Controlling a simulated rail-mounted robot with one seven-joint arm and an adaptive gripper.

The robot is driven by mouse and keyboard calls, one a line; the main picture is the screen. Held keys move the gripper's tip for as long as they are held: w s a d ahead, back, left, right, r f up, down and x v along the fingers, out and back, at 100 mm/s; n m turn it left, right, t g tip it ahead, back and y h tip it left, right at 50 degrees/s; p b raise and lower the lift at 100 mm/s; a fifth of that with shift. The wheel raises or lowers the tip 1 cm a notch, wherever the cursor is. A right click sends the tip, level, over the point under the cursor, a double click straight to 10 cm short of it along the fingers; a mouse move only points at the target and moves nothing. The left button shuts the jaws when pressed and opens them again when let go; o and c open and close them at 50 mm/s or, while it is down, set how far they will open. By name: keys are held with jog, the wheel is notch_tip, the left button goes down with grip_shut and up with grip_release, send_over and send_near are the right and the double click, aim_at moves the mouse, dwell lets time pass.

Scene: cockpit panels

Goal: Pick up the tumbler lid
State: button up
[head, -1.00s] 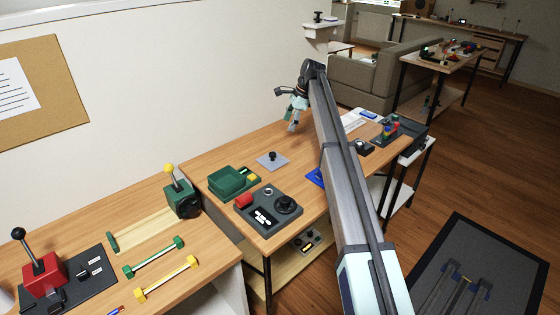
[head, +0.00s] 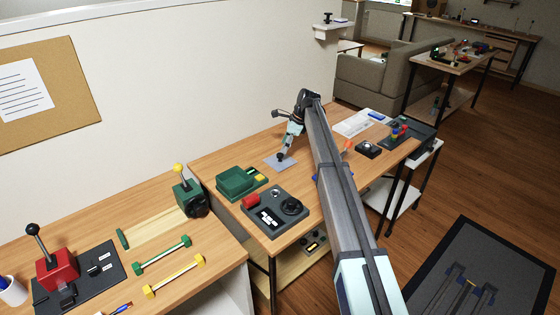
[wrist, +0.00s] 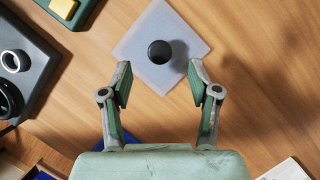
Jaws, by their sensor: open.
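The tumbler lid, a pale grey square plate (wrist: 142,62) with a round black knob (wrist: 159,52), lies flat on the wooden table. In the head view the lid (head: 273,164) is on the table behind the green box, partly covered by my gripper. My gripper (wrist: 160,82) is open and empty.
A green box (head: 240,181) with a yellow part and a dark panel (head: 276,210) with a red part and a dial stand left of the lid. A small black device (head: 368,150) and a white tray (head: 355,125) stand to the right. Bare table surrounds the lid.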

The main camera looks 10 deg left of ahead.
aim_at(280, 154)
jog(key=shift+p+x, duration=0.9)
jog(key=shift+x, duration=2.2)
grip_shut()
